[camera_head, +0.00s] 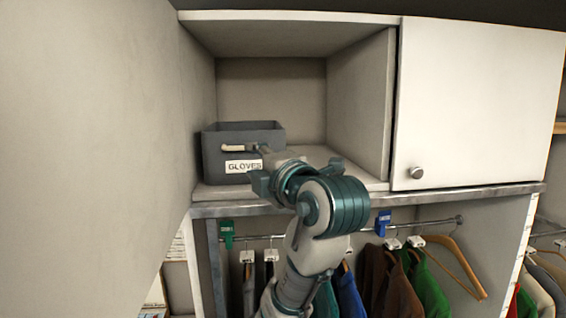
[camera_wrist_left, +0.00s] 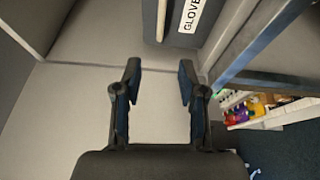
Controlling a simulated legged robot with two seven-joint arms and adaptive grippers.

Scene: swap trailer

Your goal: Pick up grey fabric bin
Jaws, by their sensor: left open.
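The grey fabric bin (camera_head: 215,155) sits upright on the open shelf, near the left wall of the compartment. Its front carries a white label reading GLOVES and a pale handle. In the left wrist view part of the bin's front (camera_wrist_left: 174,32) shows at the top, beyond the fingers, with the label turned sideways. My left gripper (camera_head: 260,166) is in front of the bin's lower right side and hides part of it. In the left wrist view the two fingers (camera_wrist_left: 158,85) are apart with nothing between them. My right gripper is in neither view.
The shelf (camera_head: 345,178) is bare to the right of the bin. A closed white cabinet door (camera_head: 480,100) with a round knob is at the right. Below the shelf, several garments hang on a rail (camera_head: 440,222). A large pale panel (camera_head: 85,130) fills the left side.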

